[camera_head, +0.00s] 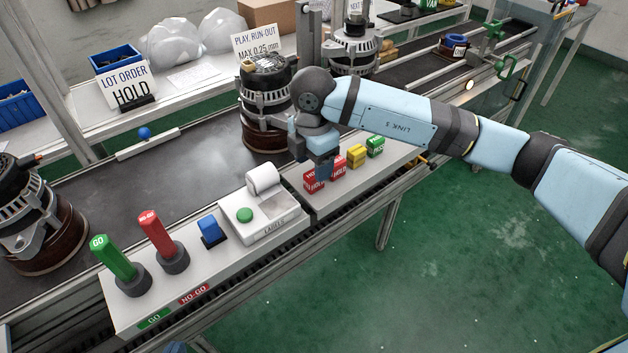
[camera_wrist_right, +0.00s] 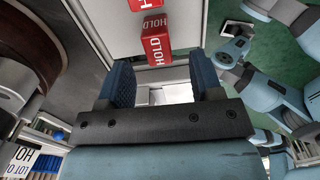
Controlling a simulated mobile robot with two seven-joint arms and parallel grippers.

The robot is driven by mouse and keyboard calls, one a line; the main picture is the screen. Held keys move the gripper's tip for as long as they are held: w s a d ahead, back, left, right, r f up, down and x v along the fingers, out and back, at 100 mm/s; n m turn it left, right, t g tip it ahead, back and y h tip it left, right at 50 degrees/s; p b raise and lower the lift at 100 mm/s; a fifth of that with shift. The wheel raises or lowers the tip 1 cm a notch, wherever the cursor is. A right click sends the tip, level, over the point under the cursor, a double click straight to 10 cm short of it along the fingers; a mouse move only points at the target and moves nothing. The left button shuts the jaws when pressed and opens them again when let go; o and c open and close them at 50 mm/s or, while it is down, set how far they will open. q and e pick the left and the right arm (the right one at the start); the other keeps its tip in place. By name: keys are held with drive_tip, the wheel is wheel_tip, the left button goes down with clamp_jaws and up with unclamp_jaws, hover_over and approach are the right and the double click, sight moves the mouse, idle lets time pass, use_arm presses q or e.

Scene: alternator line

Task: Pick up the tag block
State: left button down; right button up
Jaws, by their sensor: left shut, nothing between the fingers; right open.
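Two red tag blocks marked HOLD stand on the light shelf along the line's near edge: a left red block (camera_head: 311,185) and a right red block (camera_head: 339,169). A yellow block (camera_head: 356,155) and a green block (camera_head: 375,146) stand to their right. My right gripper (camera_head: 319,166) is just above the red blocks and partly covers them. In the right wrist view its fingers (camera_wrist_right: 165,83) are apart with nothing between them. One red HOLD block (camera_wrist_right: 157,48) is ahead of the gap; another red block (camera_wrist_right: 143,4) is at the top edge. My left gripper is not seen.
A label printer (camera_head: 262,212) stands left of the blocks. Beyond it are a blue block (camera_head: 211,231), a red NO-GO gauge (camera_head: 158,235) and a green GO gauge (camera_head: 114,258). An alternator (camera_head: 266,92) stands on the belt close behind my right gripper.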

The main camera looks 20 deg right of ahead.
drive_tip(key=f, duration=0.2)
drive_tip(key=f+b, duration=0.1)
drive_tip(key=f, duration=0.2)
drive_tip(key=shift+w+d, duration=0.15)
drive_tip(key=shift+d, duration=0.05)
drive_tip(key=shift+r, duration=0.1)
drive_tip(key=shift+c, duration=0.4)
drive_tip(key=c, duration=0.9)
